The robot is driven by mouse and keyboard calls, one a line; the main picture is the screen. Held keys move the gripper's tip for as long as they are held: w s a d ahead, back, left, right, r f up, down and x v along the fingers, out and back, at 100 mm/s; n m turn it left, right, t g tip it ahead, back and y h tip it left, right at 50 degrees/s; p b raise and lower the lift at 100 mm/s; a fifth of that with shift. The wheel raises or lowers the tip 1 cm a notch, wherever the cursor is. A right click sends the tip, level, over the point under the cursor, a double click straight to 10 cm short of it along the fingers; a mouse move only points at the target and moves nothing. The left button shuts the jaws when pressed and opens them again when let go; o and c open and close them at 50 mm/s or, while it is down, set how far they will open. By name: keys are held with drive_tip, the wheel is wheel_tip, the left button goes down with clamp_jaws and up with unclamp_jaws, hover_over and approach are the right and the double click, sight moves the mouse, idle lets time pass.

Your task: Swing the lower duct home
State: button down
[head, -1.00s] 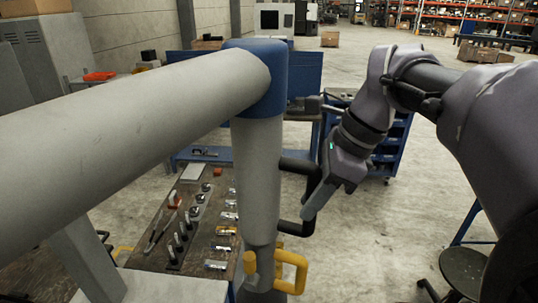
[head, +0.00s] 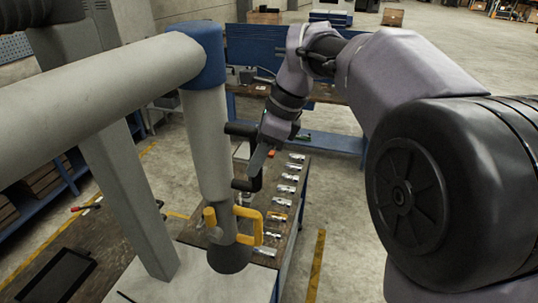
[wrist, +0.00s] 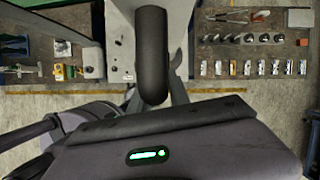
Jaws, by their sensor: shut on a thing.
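The grey lower duct (head: 209,145) hangs near upright from a blue joint (head: 200,50) at the end of the thick grey upper duct (head: 95,95). It ends in a dark hood (head: 230,258) with a yellow handle (head: 247,227) beside it. A black handle (head: 241,185) sticks out from the duct's right side. My gripper (head: 256,165) is shut on this black handle, its jaws around the vertical grip, which my gripper partly hides. In the wrist view the black grip (wrist: 151,55) stands upright above my gripper's body.
A workbench (head: 285,228) with several small metal parts stands behind the duct on the right. A pale slab (head: 190,275) with a slanted grey post (head: 130,185) is at lower left. A blue-panelled bench (head: 265,60) is farther back. Open floor lies to the right.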

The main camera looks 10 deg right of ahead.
drive_tip(key=shift+w+a, duration=0.25)
drive_tip(key=shift+a, duration=0.1)
drive_tip(key=c, duration=1.2)
unclamp_jaws()
drive_tip(key=shift+c, duration=0.2)
drive_tip(key=p+v, duration=0.4)
drive_tip(key=v, duration=1.3)
drive_tip(key=shift+r, duration=0.25)
drive_tip(key=shift+d, duration=0.1)
